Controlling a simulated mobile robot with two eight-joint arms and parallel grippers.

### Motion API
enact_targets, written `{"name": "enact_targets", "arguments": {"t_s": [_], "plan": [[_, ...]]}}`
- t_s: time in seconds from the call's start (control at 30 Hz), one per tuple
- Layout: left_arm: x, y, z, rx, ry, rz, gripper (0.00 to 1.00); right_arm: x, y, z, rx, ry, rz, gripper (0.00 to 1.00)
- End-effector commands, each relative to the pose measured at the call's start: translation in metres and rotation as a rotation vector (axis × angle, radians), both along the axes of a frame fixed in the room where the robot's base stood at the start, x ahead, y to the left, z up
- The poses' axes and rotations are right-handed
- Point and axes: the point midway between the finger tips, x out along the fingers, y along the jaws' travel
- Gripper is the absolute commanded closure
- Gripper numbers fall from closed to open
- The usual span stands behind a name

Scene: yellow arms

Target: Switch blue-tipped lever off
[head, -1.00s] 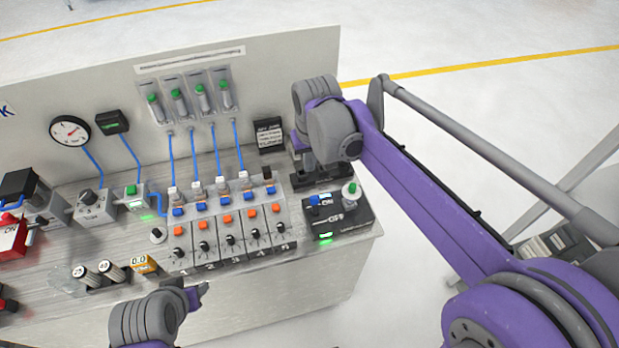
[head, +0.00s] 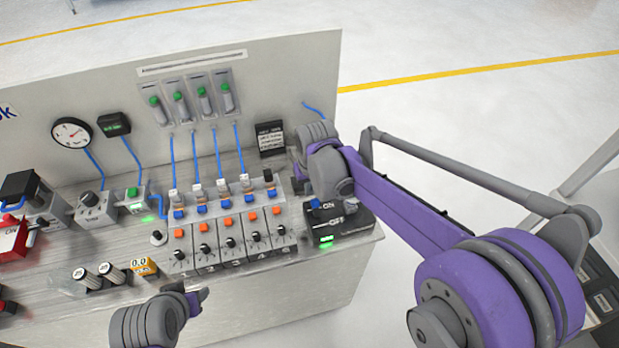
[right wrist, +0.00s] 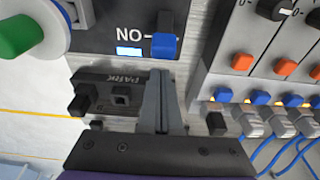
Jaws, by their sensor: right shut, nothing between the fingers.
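The blue-tipped lever (right wrist: 165,47) sits on a dark switch box beside the ON label, which reads upside down in the right wrist view. A light (right wrist: 129,51) beside that label is lit blue-white. In the head view the lever (head: 315,203) shows partly beside my right gripper (head: 305,187), which partly covers the box. My right gripper (right wrist: 159,75) is shut and empty, its fingertips close to the lever; I cannot tell whether they touch. My left gripper (head: 195,296) is low over the bench front, away from the box; its opening is unclear.
A green knob (right wrist: 20,34) stands beside the lever on the box. A row of valve modules (head: 230,235) with orange and blue buttons lies to the left. A dark block (right wrist: 105,92) lies near the right fingers. The back panel (head: 290,70) rises behind the bench.

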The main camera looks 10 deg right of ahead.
Motion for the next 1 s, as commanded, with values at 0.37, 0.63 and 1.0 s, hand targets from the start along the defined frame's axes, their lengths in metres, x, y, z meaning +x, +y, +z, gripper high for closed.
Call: {"name": "enact_targets", "arguments": {"t_s": [0.37,0.63,1.0], "plan": [[0.005,0.000,0.013,0.000,-0.010,0.000,0.50,-0.023,-0.001,0.016,0.000,-0.001,0.000,1.00],[0.005,0.000,0.012,0.000,-0.009,0.000,0.50,-0.023,-0.001,0.016,0.000,-0.002,0.000,1.00],[0.005,0.000,0.012,0.000,-0.009,0.000,0.50,-0.027,-0.001,0.018,0.002,-0.061,0.000,1.00]]}}
